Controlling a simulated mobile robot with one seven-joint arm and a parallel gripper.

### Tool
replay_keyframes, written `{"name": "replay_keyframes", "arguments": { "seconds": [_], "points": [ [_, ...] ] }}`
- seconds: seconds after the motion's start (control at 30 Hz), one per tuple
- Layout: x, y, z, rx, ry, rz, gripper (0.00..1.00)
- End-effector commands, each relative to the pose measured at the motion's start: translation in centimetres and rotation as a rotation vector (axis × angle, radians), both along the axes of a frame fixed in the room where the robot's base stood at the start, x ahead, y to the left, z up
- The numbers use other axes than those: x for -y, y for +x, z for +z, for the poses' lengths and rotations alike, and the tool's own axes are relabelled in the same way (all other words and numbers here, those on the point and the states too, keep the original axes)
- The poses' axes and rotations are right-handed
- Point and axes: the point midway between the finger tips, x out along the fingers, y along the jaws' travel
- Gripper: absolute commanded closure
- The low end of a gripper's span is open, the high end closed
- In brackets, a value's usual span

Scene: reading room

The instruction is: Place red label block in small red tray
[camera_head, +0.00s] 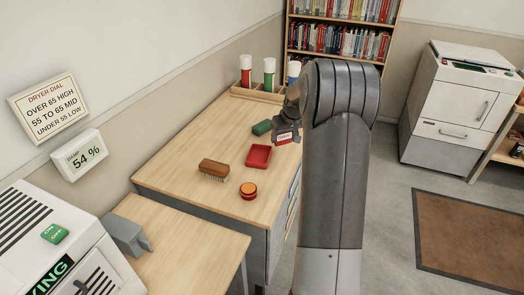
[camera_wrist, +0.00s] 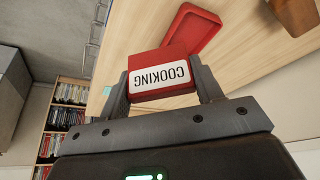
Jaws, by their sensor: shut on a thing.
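In the head view the block (camera_head: 284,139) hangs under my gripper (camera_head: 287,123), to the right of and a little beyond the small red tray. The small red tray (camera_head: 258,157) lies on the wooden desk and looks empty. In the wrist view the tray (camera_wrist: 195,28) shows beyond the block, which partly covers its near end.
On the desk (camera_head: 175,170) are a green block (camera_head: 261,127), a wooden brush (camera_head: 214,169) and an orange round tin (camera_head: 248,190). A bookcase (camera_head: 338,38) is behind.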

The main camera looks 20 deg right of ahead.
Motion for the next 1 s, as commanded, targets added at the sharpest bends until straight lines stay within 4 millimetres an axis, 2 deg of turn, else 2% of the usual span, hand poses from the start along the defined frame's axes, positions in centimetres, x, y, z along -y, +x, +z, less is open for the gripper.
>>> {"name": "replay_keyframes", "arguments": {
  "seconds": [0.03,0.2,0.4,0.57,0.8,1.0],
  "points": [
    [-1.0,0.9,-0.9,-0.002,0.001,0.006,0.63],
    [-3.6,3.7,-3.1,-0.001,0.0,0.004,0.63],
    [-5.2,5.6,-4.6,0.0,-0.001,0.002,0.63],
    [-5.5,5.8,-5.3,-0.001,0.0,0.001,0.63],
    [-5.4,5.8,-8.6,-0.001,0.001,0.0,0.63],
    [-5.4,5.8,-8.7,0.001,0.0,0.001,0.63]
  ]
}}
